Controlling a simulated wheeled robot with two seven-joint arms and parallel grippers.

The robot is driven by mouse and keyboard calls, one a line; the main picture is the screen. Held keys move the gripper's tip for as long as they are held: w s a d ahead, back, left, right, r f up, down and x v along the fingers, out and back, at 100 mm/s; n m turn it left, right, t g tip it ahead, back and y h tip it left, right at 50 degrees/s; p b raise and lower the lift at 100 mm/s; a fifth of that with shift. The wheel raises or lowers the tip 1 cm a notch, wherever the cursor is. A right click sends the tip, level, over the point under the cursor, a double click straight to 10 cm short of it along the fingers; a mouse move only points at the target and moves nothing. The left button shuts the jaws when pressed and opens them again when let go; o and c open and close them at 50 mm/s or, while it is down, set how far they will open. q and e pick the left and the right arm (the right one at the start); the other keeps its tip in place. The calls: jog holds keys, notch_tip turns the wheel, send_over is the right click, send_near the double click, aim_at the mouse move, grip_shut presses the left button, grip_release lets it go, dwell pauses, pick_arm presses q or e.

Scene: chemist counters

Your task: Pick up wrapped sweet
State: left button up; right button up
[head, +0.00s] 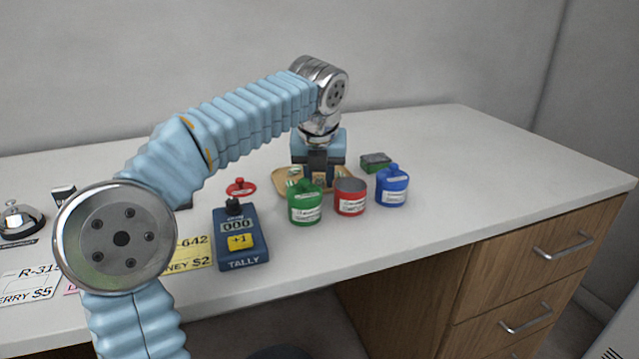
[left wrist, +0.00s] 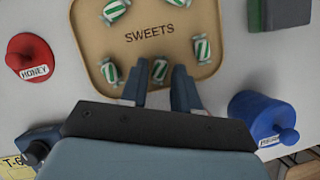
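Several wrapped sweets with green and white stripes lie in a tan tray marked SWEETS (left wrist: 150,50). One wrapped sweet (left wrist: 160,70) sits at the tray's near edge, between my left gripper's fingertips (left wrist: 159,88) in the left wrist view. The fingers are apart, and I cannot see them touching the sweet. Other sweets lie to the left (left wrist: 109,71), right (left wrist: 202,48) and top left (left wrist: 114,10). In the head view my left gripper (head: 317,172) points down over the tray (head: 277,178), hiding much of it. My right gripper is not in view.
A green jar (head: 305,205), an open red jar (head: 350,198) and a blue jar (head: 392,188) stand close in front of the tray. A red HONEY lid (left wrist: 30,55) lies left of it. A tally counter (head: 240,240) and green block (head: 376,161) are nearby. The counter's right side is clear.

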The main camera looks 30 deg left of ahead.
pick_arm(q)
grip_shut()
jog(key=shift+r, duration=0.1)
dwell(0.4)
jog(key=shift+r, duration=0.2)
notch_tip(320, 180, up, 2)
jog(key=shift+r, duration=0.15)
jog(key=s+d+r, duration=0.9)
jog(key=d+r, duration=0.1)
jog(key=shift+d, duration=0.35)
jog(key=shift+r, duration=0.1)
